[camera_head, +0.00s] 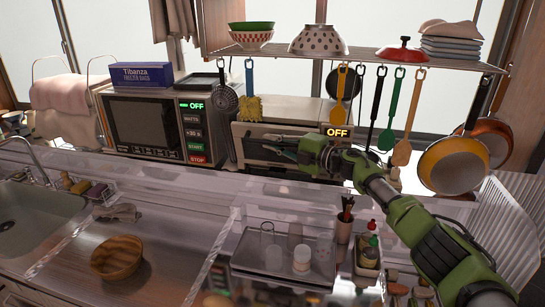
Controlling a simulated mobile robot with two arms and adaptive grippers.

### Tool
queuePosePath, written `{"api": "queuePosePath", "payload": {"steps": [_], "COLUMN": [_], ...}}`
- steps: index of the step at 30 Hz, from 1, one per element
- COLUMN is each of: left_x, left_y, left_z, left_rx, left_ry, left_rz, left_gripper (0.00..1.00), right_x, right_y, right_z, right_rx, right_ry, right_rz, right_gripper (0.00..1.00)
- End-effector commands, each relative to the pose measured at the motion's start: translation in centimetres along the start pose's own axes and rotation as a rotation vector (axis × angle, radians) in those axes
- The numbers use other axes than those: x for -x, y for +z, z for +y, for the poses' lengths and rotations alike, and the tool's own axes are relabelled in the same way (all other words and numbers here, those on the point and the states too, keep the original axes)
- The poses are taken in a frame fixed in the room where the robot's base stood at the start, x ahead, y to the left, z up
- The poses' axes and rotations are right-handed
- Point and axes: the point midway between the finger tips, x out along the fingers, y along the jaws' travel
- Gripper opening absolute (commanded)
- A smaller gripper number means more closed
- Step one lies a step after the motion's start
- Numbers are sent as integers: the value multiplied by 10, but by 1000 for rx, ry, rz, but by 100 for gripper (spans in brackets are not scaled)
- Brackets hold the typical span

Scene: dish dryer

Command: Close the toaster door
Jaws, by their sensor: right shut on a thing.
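The toaster (290,108) is a pale, boxy appliance under the hanging shelf, with a lit OFF label at its upper right. My green and black right gripper (276,146) is in front of it, its fingers pointing left across the toaster's front. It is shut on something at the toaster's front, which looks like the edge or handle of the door. The gripper and wrist hide much of the door, so I cannot tell how far open it is. My left gripper is out of view.
A microwave (142,125) stands left of the toaster. Utensils and pans (453,165) hang close to my right arm from the shelf (370,54). A clear ledge runs in front; below it are a wooden bowl (116,257), a sink (30,215) and a tray with glasses.

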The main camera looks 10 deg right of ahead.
Motion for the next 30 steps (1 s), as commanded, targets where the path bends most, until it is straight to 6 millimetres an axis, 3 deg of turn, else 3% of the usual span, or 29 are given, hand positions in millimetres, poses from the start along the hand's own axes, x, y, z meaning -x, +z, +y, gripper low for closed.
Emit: {"api": "queuePosePath", "payload": {"steps": [7, 24, 25, 30], "left_x": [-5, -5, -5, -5], "left_y": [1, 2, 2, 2], "left_z": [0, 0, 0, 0], "left_rx": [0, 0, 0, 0], "left_ry": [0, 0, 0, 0], "left_rz": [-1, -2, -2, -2], "left_gripper": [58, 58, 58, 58], "right_x": [-6, -7, -7, -7], "right_y": [7, 10, 10, 10], "right_z": [12, 13, 13, 12], "right_rx": [3, 5, 5, 4], "right_ry": [9, 9, 9, 7], "right_rz": [2, 2, 2, 1], "right_gripper": [0, 0, 18, 18]}}
